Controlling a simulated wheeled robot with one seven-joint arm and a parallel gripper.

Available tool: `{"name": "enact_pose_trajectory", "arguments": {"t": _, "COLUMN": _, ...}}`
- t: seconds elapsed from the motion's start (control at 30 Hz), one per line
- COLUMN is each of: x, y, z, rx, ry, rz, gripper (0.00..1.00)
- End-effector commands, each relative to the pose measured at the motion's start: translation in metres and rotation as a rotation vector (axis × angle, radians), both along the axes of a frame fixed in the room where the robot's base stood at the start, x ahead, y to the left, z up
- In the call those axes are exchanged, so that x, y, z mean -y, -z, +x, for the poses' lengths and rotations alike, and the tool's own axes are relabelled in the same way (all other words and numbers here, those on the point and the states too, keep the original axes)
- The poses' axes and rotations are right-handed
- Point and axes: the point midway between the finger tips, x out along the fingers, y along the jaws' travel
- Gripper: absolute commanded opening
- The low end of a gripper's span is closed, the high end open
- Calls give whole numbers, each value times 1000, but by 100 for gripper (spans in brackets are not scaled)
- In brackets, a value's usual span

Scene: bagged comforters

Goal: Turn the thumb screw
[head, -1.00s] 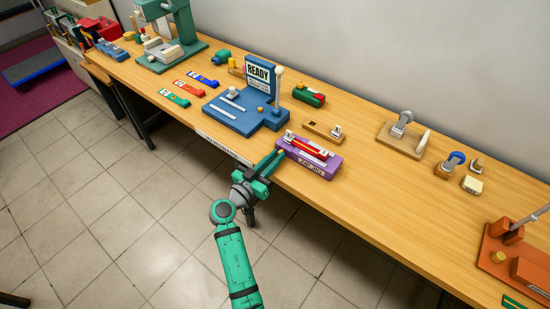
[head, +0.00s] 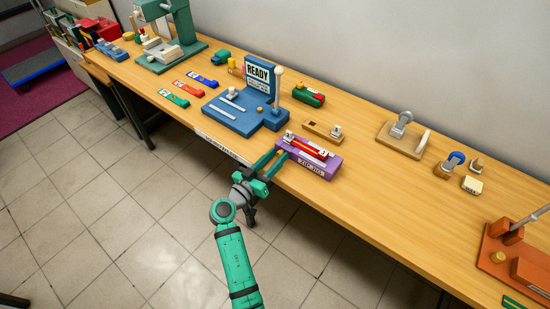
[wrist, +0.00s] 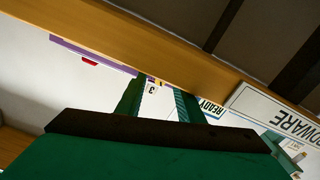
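My gripper (head: 278,154) is at the table's front edge, by the left end of a purple fixture (head: 318,170) with a lettered front. Its two green fingers are apart with nothing seen between them. The fixture carries a red strip (head: 308,149) and a small pale metal part (head: 289,136) at its left end. I cannot tell whether that part is the thumb screw.
A blue fixture (head: 228,119) with a READY sign (head: 259,73) and a ball-topped lever (head: 278,84) stands left of the purple one. A wooden block (head: 323,132) lies behind it. Wooden stands (head: 400,140) are farther right. The front table strip to the right is clear.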

Motion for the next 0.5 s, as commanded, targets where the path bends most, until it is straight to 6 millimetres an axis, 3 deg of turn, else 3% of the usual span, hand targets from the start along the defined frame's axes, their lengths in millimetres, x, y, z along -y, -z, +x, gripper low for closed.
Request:
{"name": "enact_pose_trajectory", "arguments": {"t": 0.27, "x": -9, "y": 0, "z": -10, "rx": 1, "ry": -4, "rz": 0, "gripper": 34}}
{"name": "enact_pose_trajectory", "arguments": {"t": 0.5, "x": -34, "y": 1, "z": -45, "rx": -2, "ry": -4, "rz": 0, "gripper": 34}}
